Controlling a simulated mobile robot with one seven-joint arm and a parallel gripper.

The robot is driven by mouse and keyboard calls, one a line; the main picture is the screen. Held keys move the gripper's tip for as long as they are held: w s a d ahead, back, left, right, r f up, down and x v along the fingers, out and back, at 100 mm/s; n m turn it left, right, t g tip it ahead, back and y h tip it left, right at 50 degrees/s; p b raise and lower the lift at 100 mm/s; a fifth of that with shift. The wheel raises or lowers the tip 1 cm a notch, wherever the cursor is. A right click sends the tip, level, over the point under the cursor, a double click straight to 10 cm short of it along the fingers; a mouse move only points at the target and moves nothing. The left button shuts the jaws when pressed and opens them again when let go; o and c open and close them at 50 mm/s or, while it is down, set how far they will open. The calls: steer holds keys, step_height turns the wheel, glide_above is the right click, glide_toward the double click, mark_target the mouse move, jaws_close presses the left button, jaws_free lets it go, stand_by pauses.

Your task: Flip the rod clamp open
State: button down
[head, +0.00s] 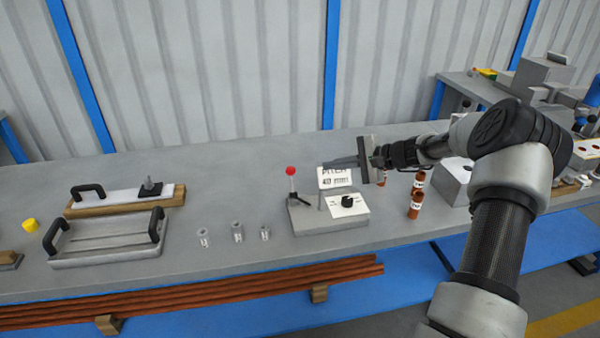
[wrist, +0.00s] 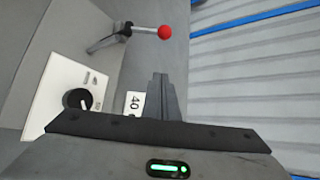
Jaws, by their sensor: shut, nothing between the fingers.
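A lever with a red ball (head: 290,171) stands upright on the left of a small grey machine (head: 303,221), and is probably the rod clamp's handle. In the wrist view the red ball (wrist: 165,32) lies ahead of my fingertips, with a clear gap. My gripper (head: 328,163) is shut and empty, held above the machine and pointing left toward the lever. It also shows in the wrist view (wrist: 160,78). A sign reading "PITCH 40 mm" (head: 338,181) is just below the fingers and partly covered by them. No rod shows in the machine.
A black dial (head: 347,201) sits on the machine's white panel. Several small metal cylinders (head: 237,232) stand to its left, and red-brown labelled cylinders (head: 416,205) to its right. A tray with black handles (head: 100,250) is farther left. The bench behind the machine is clear.

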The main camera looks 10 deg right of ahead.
mark_target(292, 181)
steer(key=b+x, duration=0.1)
steer(key=x, duration=0.9)
steer(key=shift+s+a+r, duration=0.2)
steer(key=shift+a+r, duration=0.05)
steer(key=shift+r, duration=0.05)
steer(key=shift+s+a+r+b, duration=0.2)
steer(key=shift+s+a+r, duration=0.2)
steer(key=shift+s, duration=0.2)
steer(key=shift+s+a+r+b, duration=0.15)
steer(key=shift+s+a+r, duration=0.25)
steer(key=shift+s, duration=0.2)
steer(key=shift+d+b, duration=0.2)
steer(key=shift+b, duration=0.1)
